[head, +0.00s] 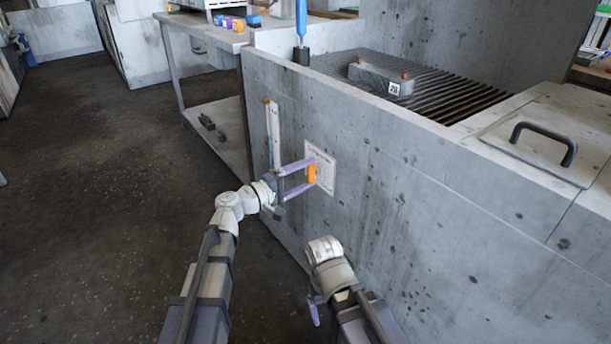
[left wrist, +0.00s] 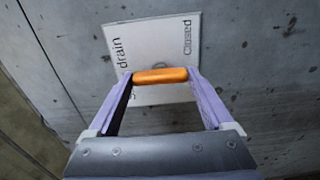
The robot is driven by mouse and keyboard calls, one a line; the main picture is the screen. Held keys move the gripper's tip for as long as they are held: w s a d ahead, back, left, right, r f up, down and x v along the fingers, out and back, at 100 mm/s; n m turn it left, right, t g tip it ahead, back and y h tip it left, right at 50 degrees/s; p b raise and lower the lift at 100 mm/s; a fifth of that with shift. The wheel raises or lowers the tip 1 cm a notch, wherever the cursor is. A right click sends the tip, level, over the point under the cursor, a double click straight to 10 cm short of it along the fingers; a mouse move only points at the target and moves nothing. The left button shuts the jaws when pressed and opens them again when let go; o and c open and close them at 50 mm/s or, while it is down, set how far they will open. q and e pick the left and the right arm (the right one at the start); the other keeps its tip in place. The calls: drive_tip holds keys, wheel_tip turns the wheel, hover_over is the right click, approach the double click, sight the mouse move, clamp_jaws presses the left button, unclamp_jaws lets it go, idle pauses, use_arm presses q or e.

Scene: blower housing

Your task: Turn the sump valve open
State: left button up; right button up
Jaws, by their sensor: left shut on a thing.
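The sump valve has an orange handle (head: 312,174) in front of a pale square plate (head: 327,168) on the concrete wall. In the left wrist view the orange handle (left wrist: 160,76) lies crosswise between the fingers, and the plate (left wrist: 150,42) behind it shows the words "drain" and "Closed". My left gripper (head: 311,173) is shut on the handle, one purple finger at each end. The valve stem is mostly hidden behind the handle. My right gripper (head: 315,312) hangs low near the wall; its fingers are only partly seen.
A gauge strip (head: 272,130) is fixed to the wall left of the plate. Above the wall are a slatted grate (head: 440,92) with a grey block (head: 378,78) on it, and a lid with a black handle (head: 545,135). A workbench (head: 205,35) stands behind; the floor at left is clear.

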idle(0.5)
use_arm(q)
drive_tip(key=o, duration=1.1)
drive_tip(key=shift+o, duration=0.2)
drive_tip(key=shift+a, duration=0.1)
drive_tip(key=v, duration=0.7)
drive_tip(key=shift+s+a, duration=0.25)
drive_tip(key=shift+x, duration=3.95)
